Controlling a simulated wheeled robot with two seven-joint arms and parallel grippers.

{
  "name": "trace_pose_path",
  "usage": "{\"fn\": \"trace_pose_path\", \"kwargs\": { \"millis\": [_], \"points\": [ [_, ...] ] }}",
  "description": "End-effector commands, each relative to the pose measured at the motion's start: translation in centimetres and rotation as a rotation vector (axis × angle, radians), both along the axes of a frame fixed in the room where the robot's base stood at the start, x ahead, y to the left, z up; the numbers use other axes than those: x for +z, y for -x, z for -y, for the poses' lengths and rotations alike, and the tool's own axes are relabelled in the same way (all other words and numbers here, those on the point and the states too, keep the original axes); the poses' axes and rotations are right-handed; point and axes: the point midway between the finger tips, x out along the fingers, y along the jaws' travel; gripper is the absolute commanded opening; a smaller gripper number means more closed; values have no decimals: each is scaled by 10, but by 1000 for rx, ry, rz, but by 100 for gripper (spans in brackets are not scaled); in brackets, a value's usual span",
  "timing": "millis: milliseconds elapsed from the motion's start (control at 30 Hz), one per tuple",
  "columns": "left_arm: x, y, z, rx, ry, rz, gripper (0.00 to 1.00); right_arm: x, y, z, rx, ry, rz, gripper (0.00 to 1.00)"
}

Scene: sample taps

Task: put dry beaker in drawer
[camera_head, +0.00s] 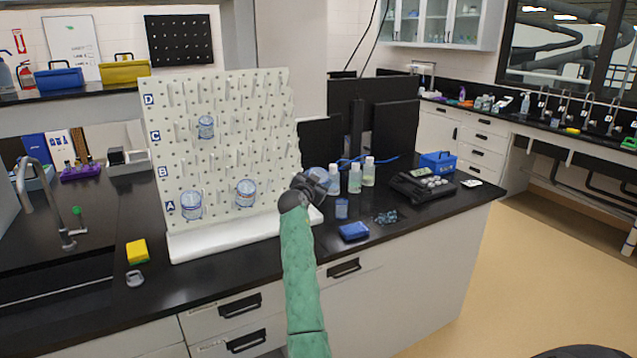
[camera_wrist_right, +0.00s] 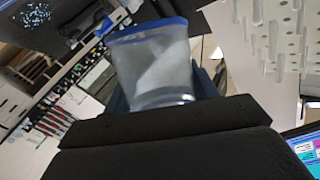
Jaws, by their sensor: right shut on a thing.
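My right gripper (camera_head: 308,186) is raised in front of the right edge of the pegboard. It is shut on a clear beaker (camera_head: 319,178), partly hidden behind the gripper in the head view. In the right wrist view the beaker (camera_wrist_right: 158,65) has a blue rim and is held beyond the gripper body. Other beakers hang on the white pegboard (camera_head: 268,100): one in row C (camera_head: 206,127) and two in row A, at left (camera_head: 191,205) and at centre (camera_head: 245,193). The drawers (camera_head: 228,306) under the black counter look closed. My left gripper is not in view.
Several bottles (camera_head: 354,178), a blue tray (camera_head: 354,231) and a scale (camera_head: 420,186) stand right of the pegboard. A yellow sponge (camera_head: 137,251) lies at the left, near the sink tap (camera_head: 50,200).

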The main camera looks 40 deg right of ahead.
Motion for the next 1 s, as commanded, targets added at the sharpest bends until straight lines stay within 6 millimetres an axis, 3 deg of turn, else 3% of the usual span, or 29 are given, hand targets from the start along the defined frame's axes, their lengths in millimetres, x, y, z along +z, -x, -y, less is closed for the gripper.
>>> {"fn": "trace_pose_path", "kwargs": {
  "millis": [233,1000],
  "points": [
    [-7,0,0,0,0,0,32,1,-3,1,0,0,1,36],
    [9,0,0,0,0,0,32,37,16,-3,0,0,0,36]
  ]
}}
